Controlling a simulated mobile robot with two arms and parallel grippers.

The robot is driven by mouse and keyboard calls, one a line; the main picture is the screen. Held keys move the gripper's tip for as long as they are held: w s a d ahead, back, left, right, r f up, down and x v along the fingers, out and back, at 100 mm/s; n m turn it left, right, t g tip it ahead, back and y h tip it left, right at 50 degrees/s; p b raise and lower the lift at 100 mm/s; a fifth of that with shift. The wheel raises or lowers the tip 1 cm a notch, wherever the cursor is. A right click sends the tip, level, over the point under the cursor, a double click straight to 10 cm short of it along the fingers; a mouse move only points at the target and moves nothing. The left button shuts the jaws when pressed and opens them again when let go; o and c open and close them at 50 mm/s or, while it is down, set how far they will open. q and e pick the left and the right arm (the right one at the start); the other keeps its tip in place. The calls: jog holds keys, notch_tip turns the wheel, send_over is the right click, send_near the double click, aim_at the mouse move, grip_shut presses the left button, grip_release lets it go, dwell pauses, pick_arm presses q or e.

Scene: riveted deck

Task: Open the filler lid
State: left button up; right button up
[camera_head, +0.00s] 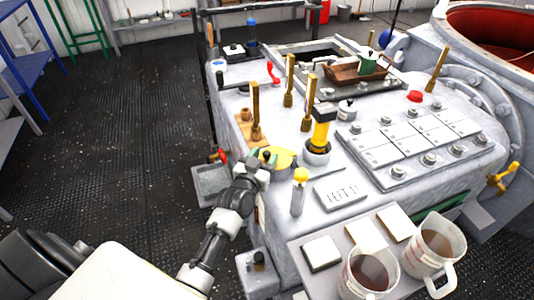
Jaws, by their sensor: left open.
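A flat, round yellow lid (277,157), which looks like the filler lid, lies on the near left part of the white machine top. It appears closed, though its hinge and edge are partly hidden. My left gripper (257,165) is at the lid's left edge, open, with its fingers close beside it. I cannot tell whether a finger touches the lid. My right gripper is not in view.
Upright brass levers (255,112) stand just behind the lid. A yellow-and-black cylinder (320,128) and a yellow-capped bottle (299,190) stand to its right. Two measuring cups of brown liquid (370,272) sit on the front shelf. The dark floor (120,130) at left is clear.

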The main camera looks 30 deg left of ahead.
pick_arm(q)
jog(key=shift+w, duration=0.95)
jog(key=shift+c, duration=0.2)
grip_shut()
